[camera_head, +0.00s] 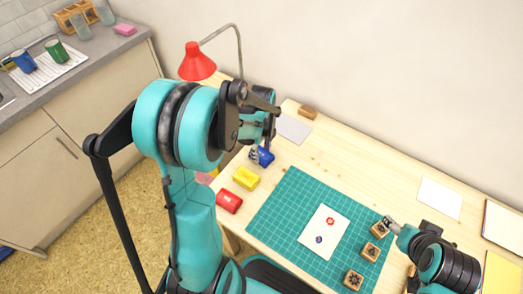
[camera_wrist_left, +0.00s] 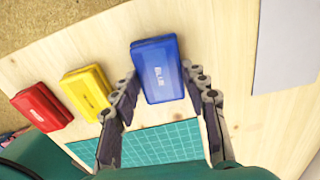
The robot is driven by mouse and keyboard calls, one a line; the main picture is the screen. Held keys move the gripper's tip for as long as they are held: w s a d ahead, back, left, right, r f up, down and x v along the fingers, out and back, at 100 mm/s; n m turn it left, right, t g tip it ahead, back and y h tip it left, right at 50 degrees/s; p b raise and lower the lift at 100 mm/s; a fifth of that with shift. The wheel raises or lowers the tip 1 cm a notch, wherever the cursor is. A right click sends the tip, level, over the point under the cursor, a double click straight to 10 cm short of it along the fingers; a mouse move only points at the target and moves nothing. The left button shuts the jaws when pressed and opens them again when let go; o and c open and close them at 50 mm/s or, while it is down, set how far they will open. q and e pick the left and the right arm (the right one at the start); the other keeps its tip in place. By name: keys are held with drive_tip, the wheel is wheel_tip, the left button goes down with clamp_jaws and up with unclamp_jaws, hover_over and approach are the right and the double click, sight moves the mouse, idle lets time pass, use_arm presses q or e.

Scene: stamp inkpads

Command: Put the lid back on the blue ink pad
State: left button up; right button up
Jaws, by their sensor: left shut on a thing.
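The blue ink pad's lid (camera_wrist_left: 157,68), marked BLUE, lies between the fingers of my left gripper (camera_wrist_left: 158,82), which is shut on it. In the head view, the blue lid (camera_head: 265,156) shows beside the fingertips of my left gripper (camera_head: 255,154), near the table's left edge. The lid hides whatever is under it, so I cannot tell whether it sits on its base. My right gripper (camera_head: 389,222) is at the mat's right edge, close to the wooden stamps; its fingers are too small to read.
A yellow pad (camera_head: 246,177) and a red pad (camera_head: 229,201) stand in a row with the blue one. The green mat (camera_head: 275,215) carries a stamped white card (camera_head: 315,246). Wooden stamps (camera_head: 379,230) stand at its right. A red lamp (camera_head: 197,62) stands behind.

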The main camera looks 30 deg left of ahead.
use_arm(q)
drive_tip(key=o, duration=0.9)
drive_tip(key=o, duration=0.4)
drive_tip(key=shift+r+p, duration=2.75)
drive_tip(key=shift+r, duration=0.8)
